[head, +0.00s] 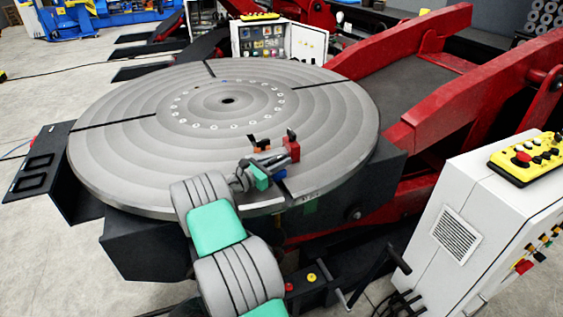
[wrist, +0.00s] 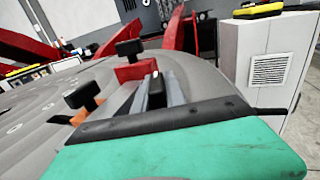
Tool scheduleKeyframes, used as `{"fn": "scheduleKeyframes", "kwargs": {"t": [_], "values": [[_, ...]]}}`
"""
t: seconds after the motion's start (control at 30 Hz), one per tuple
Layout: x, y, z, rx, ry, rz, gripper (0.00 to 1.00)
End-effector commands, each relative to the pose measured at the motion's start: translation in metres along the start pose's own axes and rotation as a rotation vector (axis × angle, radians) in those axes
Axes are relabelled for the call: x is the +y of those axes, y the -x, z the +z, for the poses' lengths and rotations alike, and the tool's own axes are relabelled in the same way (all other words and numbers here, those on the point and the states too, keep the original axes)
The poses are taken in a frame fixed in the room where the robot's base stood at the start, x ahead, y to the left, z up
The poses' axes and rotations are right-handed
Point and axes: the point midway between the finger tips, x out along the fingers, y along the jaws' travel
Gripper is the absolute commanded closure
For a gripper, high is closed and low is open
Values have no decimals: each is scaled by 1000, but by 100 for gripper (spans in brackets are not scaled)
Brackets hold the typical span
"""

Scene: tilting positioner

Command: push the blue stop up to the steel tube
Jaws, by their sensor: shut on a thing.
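The blue stop (head: 280,174) sits low on the round grey plate near its front edge, partly covered by my gripper. My gripper (head: 273,158) reaches over it from the front; its two grey fingers also show in the wrist view (wrist: 160,92), closed around a black piece that looks like the stop's handle. The stop's blue body is hidden in the wrist view. A red stop (head: 291,145) with a black handle stands just beyond the fingers. An orange stop (head: 262,149) with a black handle stands to the left.
A white cabinet with a yellow control box (head: 527,157) stands at the right. Red arms (head: 420,50) rise behind the plate. A crank handle (head: 392,260) sticks out in front.

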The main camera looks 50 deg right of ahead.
Motion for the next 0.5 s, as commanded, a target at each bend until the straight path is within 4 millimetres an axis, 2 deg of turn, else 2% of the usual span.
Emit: {"fn": "scheduleKeyframes", "kwargs": {"t": [0.5], "values": [[-9, 1, -4, 2, 10, -8, 100]]}}
